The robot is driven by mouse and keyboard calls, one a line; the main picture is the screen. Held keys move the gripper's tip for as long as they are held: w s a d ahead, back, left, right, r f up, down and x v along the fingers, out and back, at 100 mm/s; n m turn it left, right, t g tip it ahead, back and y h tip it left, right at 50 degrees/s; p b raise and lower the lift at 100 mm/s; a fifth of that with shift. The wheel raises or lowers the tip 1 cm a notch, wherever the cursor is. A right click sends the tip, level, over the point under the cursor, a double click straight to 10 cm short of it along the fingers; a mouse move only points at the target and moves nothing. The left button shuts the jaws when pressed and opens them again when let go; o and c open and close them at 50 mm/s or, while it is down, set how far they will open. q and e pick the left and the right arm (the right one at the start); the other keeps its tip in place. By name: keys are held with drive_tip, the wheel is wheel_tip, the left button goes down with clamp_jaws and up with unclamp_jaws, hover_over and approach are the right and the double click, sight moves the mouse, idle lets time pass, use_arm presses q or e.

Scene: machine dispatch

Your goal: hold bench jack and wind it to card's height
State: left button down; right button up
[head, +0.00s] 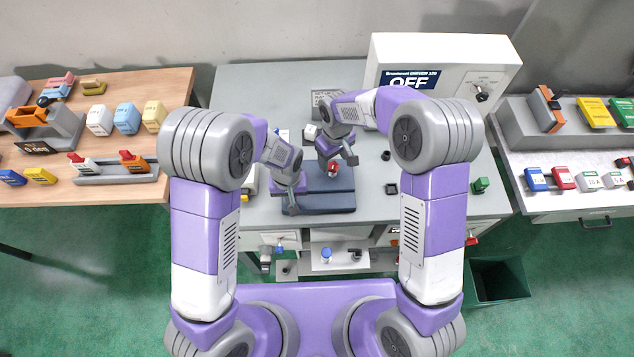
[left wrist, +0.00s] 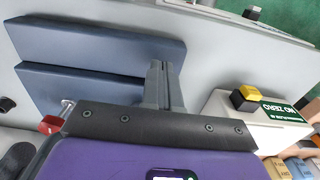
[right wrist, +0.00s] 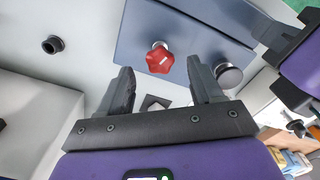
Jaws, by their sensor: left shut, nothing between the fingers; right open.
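The bench jack (head: 330,188) is a blue-grey base with flat plates, on the middle bench. Its red star knob (right wrist: 160,58) faces my right gripper; it also shows in the head view (head: 332,169). My right gripper (right wrist: 158,75) is open and empty, with the knob ahead between its fingers and apart from them. My left gripper (left wrist: 158,68) is shut and empty at one end of the jack's two plates (left wrist: 95,45); I cannot tell whether it touches them.
A white machine with an OFF display (head: 445,65) stands at the back right of the bench. Side tables hold coloured blocks (head: 127,117) at left and switches (head: 562,178) at right. A green bin (head: 497,280) stands below.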

sight(333, 166)
use_arm(q)
drive_tip(key=shift+f+b, duration=0.65)
drive_tip(key=shift+f, duration=0.15)
use_arm(e)
drive_tip(key=shift+f, duration=0.7)
use_arm(q)
drive_tip(key=shift+s+f, duration=0.15)
drive_tip(key=shift+s, duration=0.05)
idle(0.3)
use_arm(e)
drive_tip(key=m, duration=0.3)
drive_tip(key=r+m, duration=0.1)
drive_tip(key=m, duration=0.7)
drive_tip(key=shift+s+r+m, duration=0.1)
drive_tip(key=shift+r+m, duration=0.2)
drive_tip(key=shift+r, duration=0.05)
drive_tip(key=shift+f, duration=2.5)
